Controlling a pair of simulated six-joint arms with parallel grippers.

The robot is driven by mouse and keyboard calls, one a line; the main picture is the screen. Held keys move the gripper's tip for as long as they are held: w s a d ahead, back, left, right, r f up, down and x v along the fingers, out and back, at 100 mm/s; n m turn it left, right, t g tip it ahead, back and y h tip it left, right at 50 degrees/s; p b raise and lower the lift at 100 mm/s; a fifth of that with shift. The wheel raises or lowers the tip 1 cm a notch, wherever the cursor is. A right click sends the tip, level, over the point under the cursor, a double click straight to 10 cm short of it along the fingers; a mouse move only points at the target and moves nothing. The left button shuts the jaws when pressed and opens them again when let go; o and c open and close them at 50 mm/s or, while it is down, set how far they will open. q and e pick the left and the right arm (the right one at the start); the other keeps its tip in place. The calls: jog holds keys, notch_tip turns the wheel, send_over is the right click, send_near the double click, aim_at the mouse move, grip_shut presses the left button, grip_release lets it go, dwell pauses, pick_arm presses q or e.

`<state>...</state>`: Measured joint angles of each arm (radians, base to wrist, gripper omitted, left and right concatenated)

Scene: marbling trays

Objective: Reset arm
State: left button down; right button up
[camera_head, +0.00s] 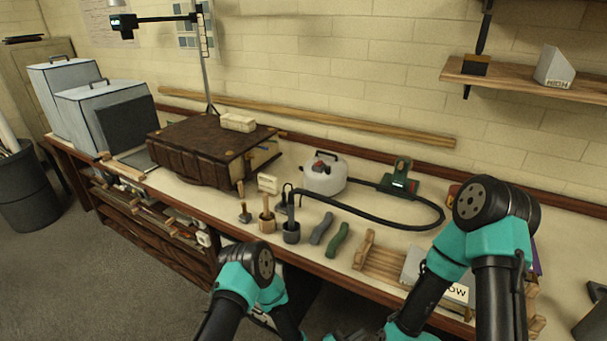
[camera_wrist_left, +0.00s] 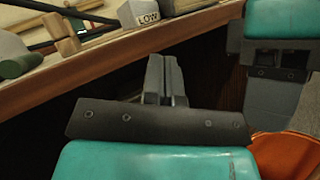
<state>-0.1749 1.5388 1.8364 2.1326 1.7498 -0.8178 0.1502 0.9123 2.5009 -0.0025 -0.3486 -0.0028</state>
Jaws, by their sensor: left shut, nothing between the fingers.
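My left gripper shows in the left wrist view (camera_wrist_left: 166,78). Its two grey fingers are together with nothing between them. It is in front of the bench edge, apart from everything on the bench. In the head view my left arm folds down at the lower middle, and its fingers cannot be made out there. My right arm bends down at the lower right of the head view. What looks like my right gripper (camera_wrist_left: 270,105) hangs at the upper right of the left wrist view; its fingertips are not clear.
A bin (camera_head: 22,190) stands left. Floor at lower left is clear.

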pick_arm(q)
jog(key=s+a+f+m+g+y, duration=0.2)
jog(key=s+a+m+g+y, duration=0.25)
jog(key=s+a+g, duration=0.4)
jog(key=s+a+f+m+g+y, duration=0.2)
jog(key=s+a+m+g+y, duration=0.2)
jog(key=s+a+m+g, duration=0.35)
jog(key=w+a+f+m+t+y, duration=0.15)
jog(key=a+y, duration=0.25)
jog(key=a, duration=0.6)
jog(key=a+f+m+t+y, duration=0.1)
jog(key=a+f+t+y, duration=0.15)
jog(key=a, duration=0.65)
jog(key=w+a+r+m+t+y, duration=0.1)
jog(key=w+a+r+t, duration=0.1)
jog(key=w+a+t, duration=0.1)
jog(key=w+a, duration=0.1)
jog(key=w, duration=0.1)
jog(key=shift+w+r, duration=0.25)
jog(key=shift+w, duration=0.1)
jog(key=shift+d, duration=0.1)
